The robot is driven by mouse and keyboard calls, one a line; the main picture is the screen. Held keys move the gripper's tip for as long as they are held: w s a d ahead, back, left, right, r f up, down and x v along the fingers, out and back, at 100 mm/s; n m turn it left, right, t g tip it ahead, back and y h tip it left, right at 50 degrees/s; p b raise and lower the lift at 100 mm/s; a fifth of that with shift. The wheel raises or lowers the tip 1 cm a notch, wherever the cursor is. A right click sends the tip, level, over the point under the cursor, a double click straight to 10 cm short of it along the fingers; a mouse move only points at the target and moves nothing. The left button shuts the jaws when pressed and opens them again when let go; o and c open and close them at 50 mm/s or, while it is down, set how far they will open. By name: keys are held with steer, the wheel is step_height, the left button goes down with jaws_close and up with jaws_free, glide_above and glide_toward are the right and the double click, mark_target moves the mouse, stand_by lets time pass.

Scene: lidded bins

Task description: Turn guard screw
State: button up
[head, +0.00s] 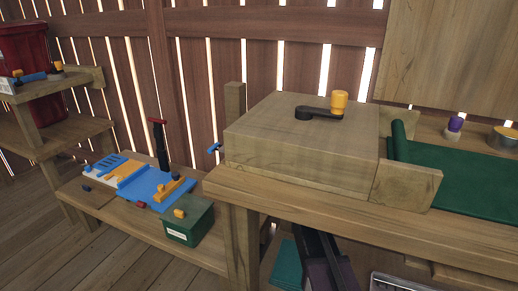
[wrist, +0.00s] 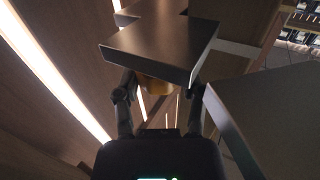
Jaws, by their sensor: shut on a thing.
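Most of this piece is hidden behind a dark flat panel (wrist: 160,45) just beyond the fingers. I cannot tell for certain whether the piece is the guard screw. My gripper cannot be made out in the head view. There, a wooden box (head: 290,130) on the bench carries a black crank (head: 318,113) with a yellow knob (head: 339,102). A small blue handle (head: 214,147) shows beside the box's left face.
In the wrist view a large dark surface (wrist: 265,120) stands close on the right. In the head view a lower bench holds a blue tray (head: 150,188) and a green box (head: 190,226). A green mat (head: 455,168) lies right of the wooden box.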

steer(key=shift+w+a+g+y, duration=0.15)
steer(key=shift+w+g+y, duration=0.05)
steer(key=shift+g+y, duration=0.1)
steer(key=shift+n, duration=0.4)
steer(key=n+g+y, duration=0.2)
steer(key=g, duration=0.1)
steer(key=n+g+y, duration=0.3)
steer(key=g, duration=0.1)
steer(key=shift+w+a, duration=0.1)
steer(key=n+g+y, duration=0.1)
steer(key=n+g, duration=0.3)
steer(key=g, duration=0.1)
steer(key=shift+g, duration=0.4)
steer(key=shift+s+n+g, duration=0.35)
steer(key=shift+n+g, duration=0.15)
steer(key=shift+g, duration=0.3)
steer(key=shift+s, duration=0.1)
steer(key=o, duration=1.1)
steer(key=shift+o, duration=0.2)
